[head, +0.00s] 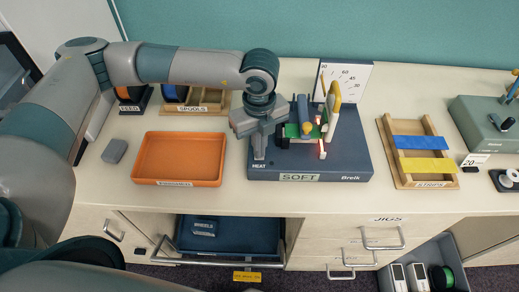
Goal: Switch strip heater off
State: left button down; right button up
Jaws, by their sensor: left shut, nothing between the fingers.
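The strip heater (345,168) is a dark blue box on the bench, with a SOFT label on its front and HEAT lettering at its front left. Red-glowing spots show on its top near a yellow-tipped upright lever. My left gripper (259,156) is shut and empty, pointing down over the heater's left end just above the HEAT lettering. It hides whatever switch is there, and I cannot tell whether it touches it. My right gripper is not in view.
An orange tray (181,182) lies left of the heater, with a small grey block (114,151) beside it. A wooden strip rack (387,140) with blue and yellow strips is on the right. An angle board (350,75) stands behind the heater. A drawer (230,252) is open below.

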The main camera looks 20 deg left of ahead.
pick_arm(q)
notch_tip(320, 180, up, 7)
jog(key=p, duration=0.2)
dwell(0.6)
jog(key=shift+f, duration=0.15)
dwell(0.5)
